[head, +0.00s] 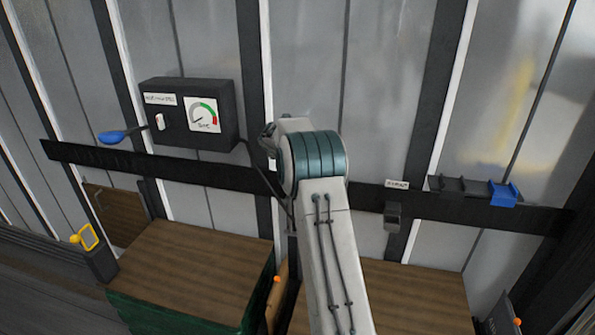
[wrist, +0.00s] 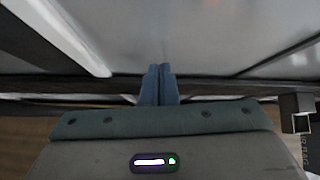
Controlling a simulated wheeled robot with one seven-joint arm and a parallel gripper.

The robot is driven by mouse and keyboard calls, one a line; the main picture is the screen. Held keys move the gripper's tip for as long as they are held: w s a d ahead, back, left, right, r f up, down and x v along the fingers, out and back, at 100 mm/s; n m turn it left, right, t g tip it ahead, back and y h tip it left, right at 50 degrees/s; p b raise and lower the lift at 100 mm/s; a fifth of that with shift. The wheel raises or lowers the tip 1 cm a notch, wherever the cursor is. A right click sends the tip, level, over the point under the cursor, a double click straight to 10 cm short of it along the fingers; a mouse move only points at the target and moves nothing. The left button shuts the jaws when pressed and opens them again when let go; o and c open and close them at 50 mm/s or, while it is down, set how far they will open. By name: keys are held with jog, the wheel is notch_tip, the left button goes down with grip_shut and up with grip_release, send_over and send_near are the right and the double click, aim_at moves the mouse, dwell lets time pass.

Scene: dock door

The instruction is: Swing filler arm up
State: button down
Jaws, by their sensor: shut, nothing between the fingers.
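No part carries a readable filler-arm label, so I cannot tell for sure which one it is. A lever with a blue paddle end (head: 112,137) sticks out to the left, roughly level, from a black gauge box (head: 188,112) on the wall. The box has a white knob (head: 160,121) and a round dial (head: 204,115). My gripper (wrist: 159,70) shows in the wrist view with its blue fingers together and empty, in front of the dark rail and grey wall panel. My own arm hides it in the head view. The blue-ended lever is not in the wrist view.
A dark rail (head: 200,174) crosses the wall. On its right are a small labelled bracket (head: 392,215) and a rack with a blue clip (head: 504,195). A dark cable runs from the box behind my arm. Wood-topped crates (head: 190,270) stand below; a yellow-framed post (head: 90,238) stands left.

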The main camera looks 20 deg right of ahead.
jog(key=r, duration=0.2)
jog(key=w+r, duration=0.1)
jog(key=shift+a, duration=0.35)
